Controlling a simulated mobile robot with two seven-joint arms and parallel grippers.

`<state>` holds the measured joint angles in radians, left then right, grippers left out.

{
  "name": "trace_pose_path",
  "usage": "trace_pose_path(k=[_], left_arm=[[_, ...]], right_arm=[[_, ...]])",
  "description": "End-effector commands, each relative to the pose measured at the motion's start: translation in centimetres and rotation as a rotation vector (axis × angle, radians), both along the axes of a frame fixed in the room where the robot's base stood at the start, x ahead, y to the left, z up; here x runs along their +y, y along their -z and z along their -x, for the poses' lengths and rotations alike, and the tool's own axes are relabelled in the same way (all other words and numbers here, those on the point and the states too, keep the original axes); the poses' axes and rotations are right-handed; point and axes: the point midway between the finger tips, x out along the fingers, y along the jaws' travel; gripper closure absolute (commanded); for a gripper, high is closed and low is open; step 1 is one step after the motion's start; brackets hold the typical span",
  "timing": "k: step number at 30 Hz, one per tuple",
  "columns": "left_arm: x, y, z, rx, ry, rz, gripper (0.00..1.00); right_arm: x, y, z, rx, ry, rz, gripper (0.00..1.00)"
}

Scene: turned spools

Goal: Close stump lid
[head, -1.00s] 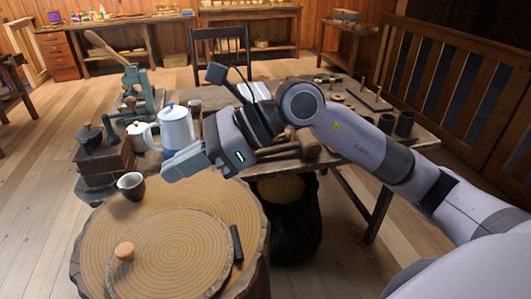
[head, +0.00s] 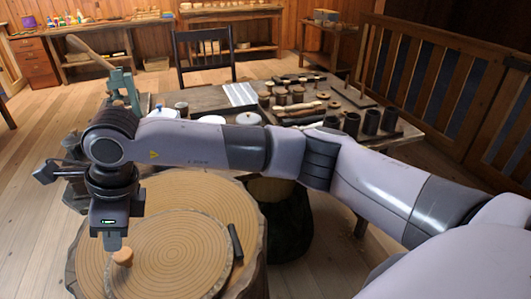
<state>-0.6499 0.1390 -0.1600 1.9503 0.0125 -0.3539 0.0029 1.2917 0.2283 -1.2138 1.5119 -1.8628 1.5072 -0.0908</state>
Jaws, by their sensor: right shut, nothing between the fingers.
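The tree stump (head: 250,222) stands at the lower left with a ringed wooden top and a bark edge. Its round lid (head: 180,258) shows as a smaller ringed disc with a bark rim, looking flat on the stump top. A small wooden knob (head: 122,257) sits near the lid's left side. A short black bar (head: 235,242) lies beside the lid's right edge. My right gripper (head: 113,243) points down, shut and empty, its tips just behind the knob in the picture. I cannot tell whether they touch it. My left gripper is not in view.
The wooden workbench (head: 425,140) behind the stump holds dark cups (head: 370,121), spools and a pale ridged board (head: 240,94). A black chair (head: 205,55) stands behind it. A dark sack (head: 290,225) sits right of the stump. My right arm crosses above the bench.

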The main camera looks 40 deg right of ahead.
Motion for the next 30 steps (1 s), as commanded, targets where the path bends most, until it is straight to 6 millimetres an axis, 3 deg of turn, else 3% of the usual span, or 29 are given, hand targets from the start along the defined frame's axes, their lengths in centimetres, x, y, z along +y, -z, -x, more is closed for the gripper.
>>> trace_pose_path(k=[3, 12, 25, 30], left_arm=[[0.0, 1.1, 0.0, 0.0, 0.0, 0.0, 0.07], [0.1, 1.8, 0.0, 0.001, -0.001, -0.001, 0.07], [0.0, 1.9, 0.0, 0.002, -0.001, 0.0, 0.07], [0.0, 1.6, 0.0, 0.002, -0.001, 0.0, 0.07]], right_arm=[[0.1, 1.5, 0.0, 0.002, 0.0, 0.003, 1.0], [0.2, 2.9, 0.0, 0.002, -0.001, 0.0, 1.0], [0.3, 3.3, 0.1, 0.008, -0.002, 0.001, 1.0], [0.2, 2.6, 0.0, 0.006, -0.001, -0.001, 1.0]])
